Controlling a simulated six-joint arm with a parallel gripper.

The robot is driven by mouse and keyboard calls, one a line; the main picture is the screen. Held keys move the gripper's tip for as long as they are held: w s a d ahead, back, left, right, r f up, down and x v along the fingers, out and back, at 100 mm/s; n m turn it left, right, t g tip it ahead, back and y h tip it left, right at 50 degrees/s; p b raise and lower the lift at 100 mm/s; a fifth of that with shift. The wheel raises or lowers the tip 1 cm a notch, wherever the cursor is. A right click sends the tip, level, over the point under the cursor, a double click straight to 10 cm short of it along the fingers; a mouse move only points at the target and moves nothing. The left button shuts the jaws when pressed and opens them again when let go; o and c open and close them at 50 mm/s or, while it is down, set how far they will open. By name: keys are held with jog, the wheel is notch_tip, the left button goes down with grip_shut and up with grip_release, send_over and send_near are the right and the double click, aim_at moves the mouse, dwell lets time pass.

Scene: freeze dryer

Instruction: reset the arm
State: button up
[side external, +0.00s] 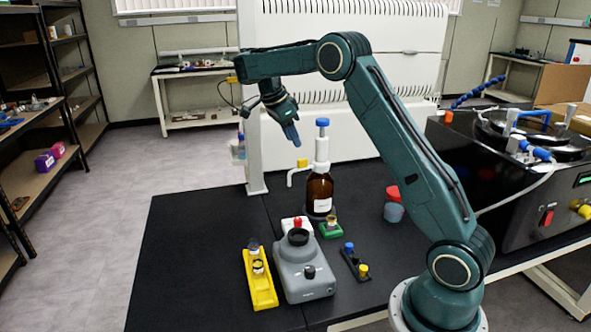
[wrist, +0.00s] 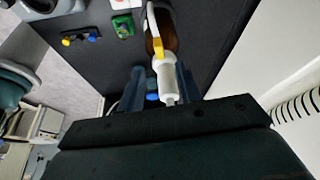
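My gripper (side external: 290,132) hangs from the raised teal arm, in the air above and to the left of the brown bottle with its white dispenser top (side external: 320,190). In the wrist view my gripper (wrist: 160,88) has its two blue fingers apart. The bottle's white dispenser (wrist: 172,78) shows between them but stands beyond, and I see nothing held. In the side view the fingers overlap, so their gap does not show there.
On the black table stand a grey vortex mixer (side external: 303,268), a yellow rack (side external: 259,280), a green vial holder (side external: 331,229), a small dark rack (side external: 355,264) and a red-lidded jar (side external: 394,206). The freeze dryer (side external: 500,180) is at right. The table's left part is clear.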

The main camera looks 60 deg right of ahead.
dwell(0.3)
jog(key=s+a+r+n+t, duration=0.4)
jog(key=s+a+r+n, duration=0.6)
jog(key=r+n, duration=0.15)
jog(key=s+a+f+n+t+y, duration=0.2)
jog(key=s+a+f+n, duration=0.1)
jog(key=s+a+n, duration=0.4)
jog(key=s+a+f+n+t+y, duration=0.1)
jog(key=s+a+f+n+t, duration=0.1)
jog(key=s+a+n, duration=0.4)
jog(key=s+a+f, duration=0.1)
jog(key=s, duration=0.2)
jog(key=shift+s+a+n+y, duration=0.25)
jog(key=shift+s+n+y, duration=0.1)
jog(key=shift+s+y, duration=0.05)
dwell(0.5)
